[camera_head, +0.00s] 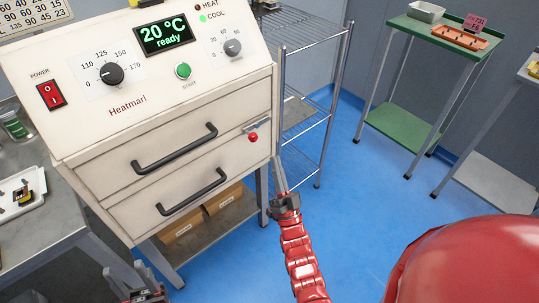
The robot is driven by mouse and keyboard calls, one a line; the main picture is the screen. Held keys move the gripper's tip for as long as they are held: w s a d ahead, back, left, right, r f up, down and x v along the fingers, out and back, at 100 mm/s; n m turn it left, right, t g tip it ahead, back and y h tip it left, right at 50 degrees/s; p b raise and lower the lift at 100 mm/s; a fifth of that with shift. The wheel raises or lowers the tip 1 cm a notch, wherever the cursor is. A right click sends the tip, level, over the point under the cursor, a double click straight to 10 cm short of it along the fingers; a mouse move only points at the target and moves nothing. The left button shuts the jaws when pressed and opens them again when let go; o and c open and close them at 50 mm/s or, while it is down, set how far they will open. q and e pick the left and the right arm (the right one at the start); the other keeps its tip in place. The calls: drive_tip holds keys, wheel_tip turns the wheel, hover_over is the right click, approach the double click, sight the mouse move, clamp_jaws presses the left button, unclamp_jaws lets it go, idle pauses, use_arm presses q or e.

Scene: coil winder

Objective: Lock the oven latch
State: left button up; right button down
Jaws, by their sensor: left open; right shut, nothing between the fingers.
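The cream oven (165,90) stands at the left, with a display reading 20 °C, ready. Two dark bar handles cross its front. The oven latch (253,137) is a small metal piece with a red knob at the right edge of the front, beside the upper handle (175,150). My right gripper (278,160) is shut and empty, pointing up, just below and to the right of the latch. It appears apart from the red knob. My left gripper (124,270) is open at the bottom left, below the oven, and partly cut off by the frame edge.
A wire shelf rack (305,100) stands close behind the oven's right side. A green cart (440,35) with trays is at the upper right. Cardboard boxes (183,228) sit on the shelf under the oven. The blue floor at centre right is clear.

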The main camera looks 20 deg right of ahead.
drive_tip(key=x, duration=0.9)
drive_tip(key=shift+w+a+f, duration=0.2)
drive_tip(key=shift+a+f, duration=0.1)
drive_tip(key=shift+f, duration=0.25)
drive_tip(key=shift+w+a+f, duration=0.15)
drive_tip(key=shift+a+f, duration=0.15)
drive_tip(key=shift+f, duration=0.25)
drive_tip(key=shift+w+a+f, duration=0.2)
drive_tip(key=shift+a+f, duration=0.1)
drive_tip(key=shift+f, duration=0.25)
drive_tip(key=shift+f+n+y+b, duration=0.1)
drive_tip(key=shift+n+y+b, duration=0.25)
drive_tip(key=shift+n+y, duration=0.05)
